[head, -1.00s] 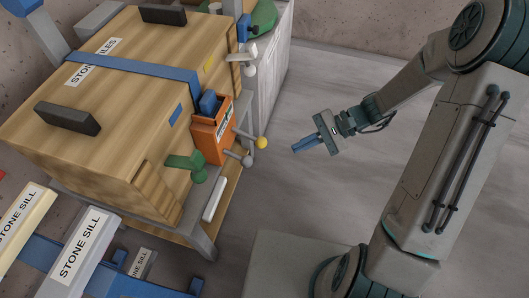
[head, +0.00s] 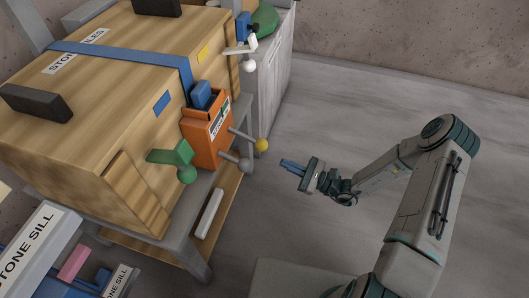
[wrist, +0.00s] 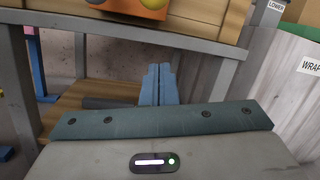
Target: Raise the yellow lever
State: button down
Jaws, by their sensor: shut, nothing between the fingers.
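The yellow lever is a rod with a yellow ball knob (head: 261,145) sticking out of the orange box (head: 207,140) on the side of the wooden crate. A grey-knobbed lever (head: 241,164) sits just below it on the same box. My gripper (head: 286,162) is shut and empty, with its blue fingers pointing left toward the levers, a little right of and below the yellow knob and apart from it. In the wrist view the shut fingers (wrist: 158,70) point forward, and the yellow knob (wrist: 153,3) shows at the top edge.
A green lever (head: 172,158) is left of the orange box. A white-knobbed lever (head: 248,65) is farther back on the crate (head: 100,110). The grey stand's frame and lower wooden shelf (head: 215,215) are below. Open floor (head: 370,90) lies to the right.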

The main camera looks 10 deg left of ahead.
aim_at(247, 138)
jog(key=shift+a, duration=0.15)
jog(key=a+r+b, duration=0.3)
jog(key=a+r, duration=0.2)
jog(key=a, duration=0.2)
jog(key=shift+w+a+r, duration=0.15)
jog(key=shift+a, duration=0.15)
jog(key=shift+d+r, duration=0.1)
dwell(0.5)
